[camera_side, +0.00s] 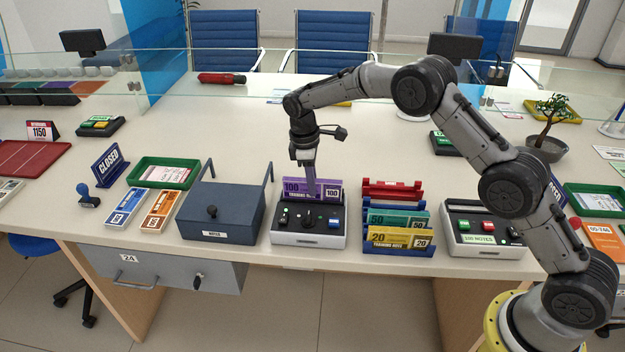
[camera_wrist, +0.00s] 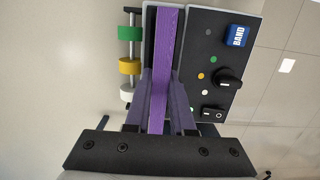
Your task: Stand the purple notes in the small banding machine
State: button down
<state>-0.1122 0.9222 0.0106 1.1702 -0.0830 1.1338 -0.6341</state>
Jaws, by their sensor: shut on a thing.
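The purple notes (camera_side: 326,189), marked 100, stand upright on edge at the small banding machine (camera_side: 310,240). In the wrist view the purple notes (camera_wrist: 169,45) run lengthwise in the slot between the machine's black control panel (camera_wrist: 205,65) and a pale plate on the left.
A dark blue box (camera_side: 205,217) stands close left of the machine. A rack with green 50 and yellow 20 notes (camera_side: 399,238) stands close right, with another machine (camera_side: 487,228) beyond it. The counter behind the banding machine is mostly clear, up to a glass screen.

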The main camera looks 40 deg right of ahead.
jog(key=c, duration=0.7)
grip_release()
jog(key=shift+f, duration=0.1)
jog(key=shift+r, duration=3.55)
